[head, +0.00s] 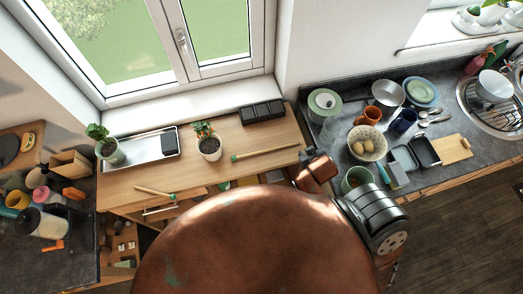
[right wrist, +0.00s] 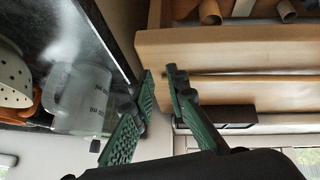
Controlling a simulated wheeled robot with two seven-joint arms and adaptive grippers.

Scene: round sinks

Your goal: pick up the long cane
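The long cane (head: 265,153), a thin pale wooden stick with a green left end, lies on the wooden table below the window. A thin pale rod along the tabletop in the right wrist view (right wrist: 255,74) appears to be this cane. My right gripper (head: 309,154) is at the table's right end, close to the cane's right end. In the right wrist view its two green-padded fingers (right wrist: 160,80) are apart with nothing between them. Whether a finger touches the cane cannot be told. My left gripper is not in view.
A shorter stick (head: 155,192) lies near the table's front left. The right counter holds a colander (head: 367,143), cups and dishes. A clear measuring jug (right wrist: 80,100) stands beside my fingers.

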